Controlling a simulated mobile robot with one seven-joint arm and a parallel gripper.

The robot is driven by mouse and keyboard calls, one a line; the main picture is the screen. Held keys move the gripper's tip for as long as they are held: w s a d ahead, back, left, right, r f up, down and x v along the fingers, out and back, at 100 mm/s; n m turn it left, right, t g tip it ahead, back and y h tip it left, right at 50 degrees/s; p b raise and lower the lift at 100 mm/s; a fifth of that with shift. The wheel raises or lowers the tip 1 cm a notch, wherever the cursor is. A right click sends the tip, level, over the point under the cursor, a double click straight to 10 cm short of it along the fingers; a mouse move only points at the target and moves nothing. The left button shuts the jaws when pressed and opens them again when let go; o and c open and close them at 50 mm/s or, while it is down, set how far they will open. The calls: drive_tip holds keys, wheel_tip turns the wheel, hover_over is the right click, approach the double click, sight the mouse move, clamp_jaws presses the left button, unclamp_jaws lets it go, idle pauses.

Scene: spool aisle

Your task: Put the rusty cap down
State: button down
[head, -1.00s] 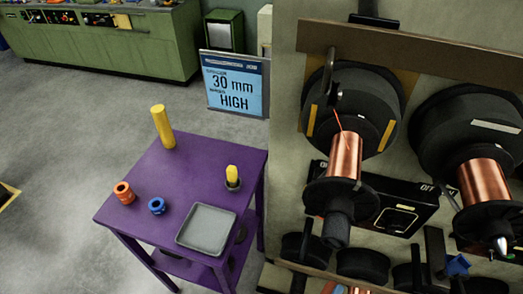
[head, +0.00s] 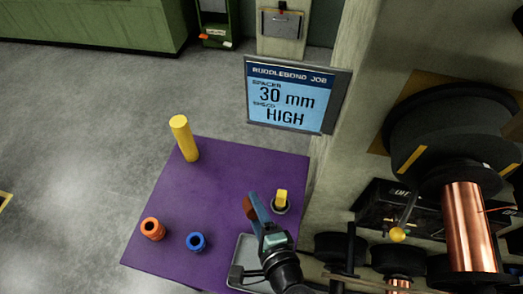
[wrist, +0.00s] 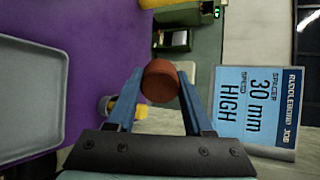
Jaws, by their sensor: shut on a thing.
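My gripper (head: 254,208) reaches over the purple table (head: 222,180) from the lower right in the head view. Its blue fingers are shut on the rusty cap (wrist: 160,82), a round red-brown piece at the fingertips (wrist: 159,88) in the wrist view. The cap (head: 248,207) also shows at the fingertips in the head view. It appears held above the table, but the exact height cannot be told. The grey tray (head: 246,252) is partly hidden under my arm; it shows at the left of the wrist view (wrist: 32,95).
On the table stand a tall yellow cylinder (head: 184,138), an orange ring (head: 152,229), a blue ring (head: 196,242) and a yellow peg in a dark base (head: 281,199). A sign (head: 291,95) and a copper spool (head: 469,228) are at the right. The table's middle is clear.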

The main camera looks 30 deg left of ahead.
drive_tip(key=s+a+f+n+g+h, duration=0.1)
drive_tip(key=s+a+f+n+g, duration=0.1)
drive_tip(key=s+a+n+g, duration=0.4)
drive_tip(key=n+g+h+p, duration=0.3)
drive_tip(key=n+h, duration=0.5)
drive_tip(key=h, duration=0.2)
hover_over(260, 265)
wheel_tip(260, 265, down, 10)
drive_tip(key=shift+r+p, duration=0.1)
drive_tip(key=shift+p, duration=0.35)
drive_tip(key=shift+c, duration=1.5)
unclamp_jaws()
